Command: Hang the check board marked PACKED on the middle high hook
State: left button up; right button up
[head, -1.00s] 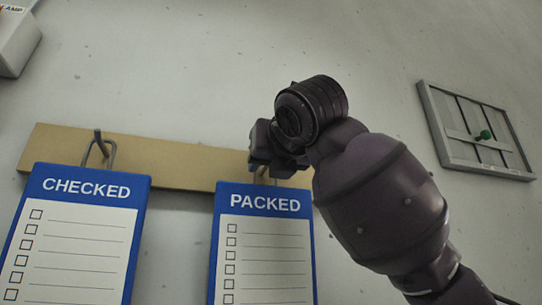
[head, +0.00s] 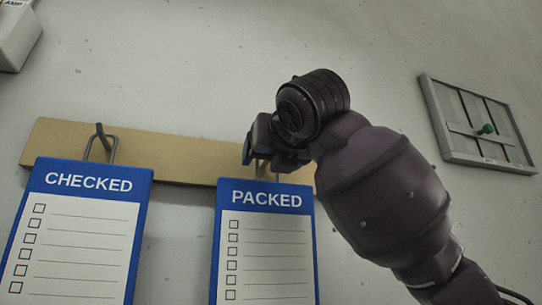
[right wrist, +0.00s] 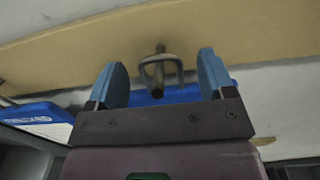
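The PACKED board (head: 265,240) is a blue board with a white checklist sheet, hanging upright below the tan rail (head: 175,160). Its wire loop (head: 262,168) shows partly under my right gripper (head: 268,152). In the right wrist view, the loop (right wrist: 146,74) is around a dark hook (right wrist: 158,88) on the rail. The blue fingertips of my right gripper (right wrist: 163,78) stand apart on both sides of the loop, with gaps, so it is open. The board's blue top edge (right wrist: 182,93) shows behind the fingers. My left gripper is not in view.
The CHECKED board (head: 75,235) hangs by its loop on a hook (head: 100,133) at the left of the rail. A grey framed panel with a green knob (head: 486,129) is on the wall at right. A pale box (head: 15,38) is at upper left. The wall above the rail is clear.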

jog(key=shift+s+d, duration=0.15)
jog(key=shift+s, duration=0.25)
pick_arm(q)
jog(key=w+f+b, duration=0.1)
jog(key=b, duration=0.2)
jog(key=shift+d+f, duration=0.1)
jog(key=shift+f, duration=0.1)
pick_arm(e)
jog(key=v, duration=1)
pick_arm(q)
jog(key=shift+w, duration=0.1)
